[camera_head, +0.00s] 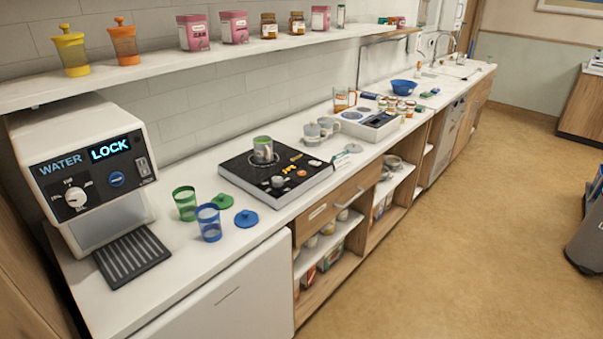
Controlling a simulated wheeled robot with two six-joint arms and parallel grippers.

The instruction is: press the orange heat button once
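A white water dispenser (85,150) stands at the left end of the counter. Its dark front panel shows "WATER" and a lit "LOCK" display (110,149). The panel has a white dial (75,197), a round blue button (117,180) and a small switch plate (143,166) at its right edge. I make out no orange button on this panel. Small orange-yellow shapes (291,168) show on the black cooktop (240,171); I cannot tell whether any is a button. Neither of my grippers is in view.
A green cup (185,204), a blue cup (209,223) and a blue lid (246,218) stand beside the dispenser's drip tray (132,256). A green-banded can (263,150) is on the cooktop. A shelf (200,62) with jars overhangs the counter. Open floor (440,220) lies at right.

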